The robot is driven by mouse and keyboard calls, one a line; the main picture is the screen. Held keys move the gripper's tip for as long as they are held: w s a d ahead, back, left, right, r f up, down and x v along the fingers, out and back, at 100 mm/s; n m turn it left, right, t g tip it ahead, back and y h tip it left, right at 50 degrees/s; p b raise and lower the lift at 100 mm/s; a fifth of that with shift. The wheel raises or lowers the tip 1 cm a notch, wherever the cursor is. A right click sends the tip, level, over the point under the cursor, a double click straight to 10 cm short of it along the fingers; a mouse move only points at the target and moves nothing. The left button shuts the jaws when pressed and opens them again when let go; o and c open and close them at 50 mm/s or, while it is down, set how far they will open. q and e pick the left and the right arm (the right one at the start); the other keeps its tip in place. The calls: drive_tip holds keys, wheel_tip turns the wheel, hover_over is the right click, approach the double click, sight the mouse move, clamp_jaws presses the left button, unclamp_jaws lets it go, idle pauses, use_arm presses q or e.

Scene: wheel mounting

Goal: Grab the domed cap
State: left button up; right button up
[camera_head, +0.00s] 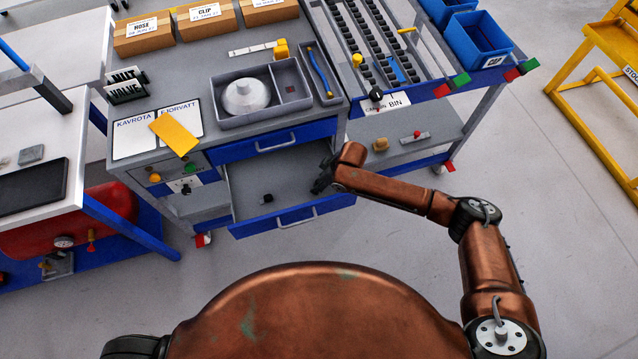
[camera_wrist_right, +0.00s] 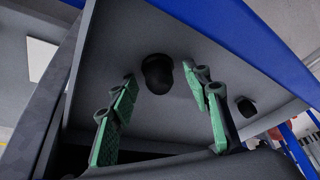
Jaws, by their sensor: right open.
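A small black rounded piece, which looks like the domed cap (camera_wrist_right: 157,73), lies on the floor of the open grey drawer (camera_head: 240,181). In the right wrist view it shows between and beyond the fingertips of my right gripper (camera_wrist_right: 162,84), apart from both green pads. The gripper is open and empty. In the head view my right gripper (camera_head: 321,184) is over the right part of the drawer. A black piece (camera_head: 267,198) shows left of it there; I cannot tell whether it is the same one. My left gripper is out of view.
A second dark piece (camera_wrist_right: 245,107) shows right of the fingers in the right wrist view. The blue drawer front (camera_head: 292,217) and side walls surround the gripper. Above is the workbench with a grey tray (camera_head: 225,121) holding a pale domed part (camera_head: 246,94).

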drive_tip(key=shift+c, duration=0.7)
drive_tip(key=c, duration=0.8)
drive_tip(key=shift+r, duration=0.1)
